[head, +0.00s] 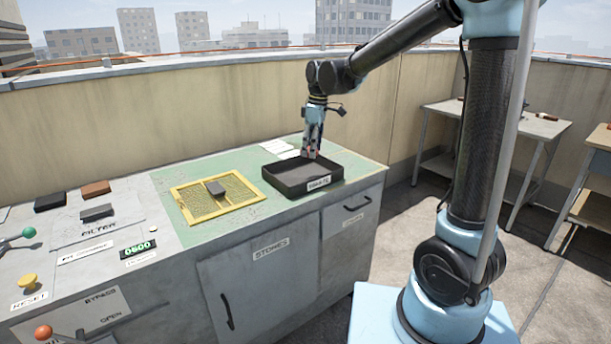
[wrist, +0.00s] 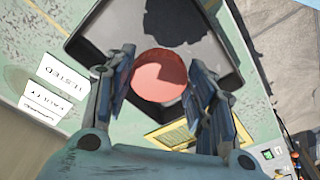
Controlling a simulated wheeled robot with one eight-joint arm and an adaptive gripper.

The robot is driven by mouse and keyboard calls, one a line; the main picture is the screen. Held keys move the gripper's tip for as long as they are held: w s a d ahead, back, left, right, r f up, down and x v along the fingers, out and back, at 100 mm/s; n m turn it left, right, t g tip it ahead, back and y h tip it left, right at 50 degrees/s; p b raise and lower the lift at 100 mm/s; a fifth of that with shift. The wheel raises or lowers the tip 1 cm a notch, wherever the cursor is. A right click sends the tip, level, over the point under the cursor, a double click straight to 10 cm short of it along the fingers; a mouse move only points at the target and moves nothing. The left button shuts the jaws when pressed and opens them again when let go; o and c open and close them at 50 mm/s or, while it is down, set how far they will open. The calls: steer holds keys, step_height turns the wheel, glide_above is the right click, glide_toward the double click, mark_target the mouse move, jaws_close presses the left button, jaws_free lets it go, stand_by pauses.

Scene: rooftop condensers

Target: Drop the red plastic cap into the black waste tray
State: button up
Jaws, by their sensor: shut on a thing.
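The red plastic cap (wrist: 158,75) is a round red disc between my gripper's fingers in the wrist view. In the head view my gripper (head: 309,155) points down over the back part of the black waste tray (head: 283,186). My gripper also shows in the wrist view (wrist: 162,95), with its two fingers on either side of the cap. It is shut on the cap. The tray's wall (wrist: 85,43) shows around and behind the cap in the wrist view. The cap is barely visible at the fingertips in the head view.
White labels (wrist: 58,82) lie near the tray. A control panel with a green knob (head: 29,232) and a red knob (head: 44,332) is at left.

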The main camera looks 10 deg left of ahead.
steer(key=f, duration=0.3)
steer(key=shift+s+a, duration=0.15)
steer(key=shift+a, duration=0.25)
steer(key=shift+f, duration=0.95)
steer(key=o, duration=0.8)
steer(key=r, duration=0.4)
steer(key=d+r, duration=0.1)
steer(key=r, duration=0.7)
steer(key=shift+d, duration=0.25)
